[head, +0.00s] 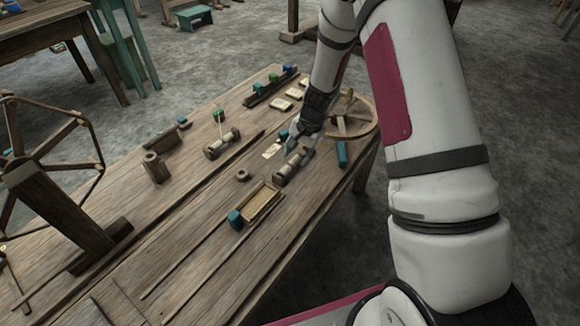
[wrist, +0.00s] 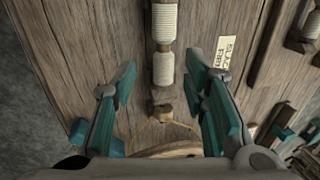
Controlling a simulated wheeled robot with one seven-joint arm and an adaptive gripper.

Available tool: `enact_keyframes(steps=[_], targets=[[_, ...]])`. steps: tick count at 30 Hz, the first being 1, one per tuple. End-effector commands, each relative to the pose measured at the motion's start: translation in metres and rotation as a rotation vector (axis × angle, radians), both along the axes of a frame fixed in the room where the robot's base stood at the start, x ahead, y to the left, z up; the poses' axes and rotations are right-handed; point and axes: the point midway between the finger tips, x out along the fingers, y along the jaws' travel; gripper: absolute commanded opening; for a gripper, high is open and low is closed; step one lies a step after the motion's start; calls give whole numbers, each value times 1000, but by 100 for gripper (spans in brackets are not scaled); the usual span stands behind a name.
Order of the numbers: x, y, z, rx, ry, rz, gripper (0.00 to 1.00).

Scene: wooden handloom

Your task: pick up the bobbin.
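A bobbin (head: 293,164) wound with pale thread lies on the wooden table (head: 190,235), just in front of my gripper (head: 302,143). In the wrist view the bobbin (wrist: 164,68) has two cream thread sections with bare brown wood between them. It runs up the middle of the picture, and its far end is cut off by the top edge. My gripper (wrist: 160,88) is open and empty, with teal pads on both sides of the bobbin's line. The bobbin's near part shows between the fingers, apart from both. The exact height above the table is unclear.
A second similar bobbin (head: 222,144) lies to the left. A paper label (wrist: 225,52) lies close to the right finger. A shallow tray (head: 262,203) and a small ring (head: 242,175) lie nearer.

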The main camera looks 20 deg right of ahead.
Motion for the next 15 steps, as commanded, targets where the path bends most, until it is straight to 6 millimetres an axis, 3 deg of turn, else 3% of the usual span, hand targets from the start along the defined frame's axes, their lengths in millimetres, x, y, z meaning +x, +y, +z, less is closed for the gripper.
enact_keyframes(steps=[8,15], targets=[[10,10,-38,1,2,1,40],[11,11,-40,0,0,1,40]])
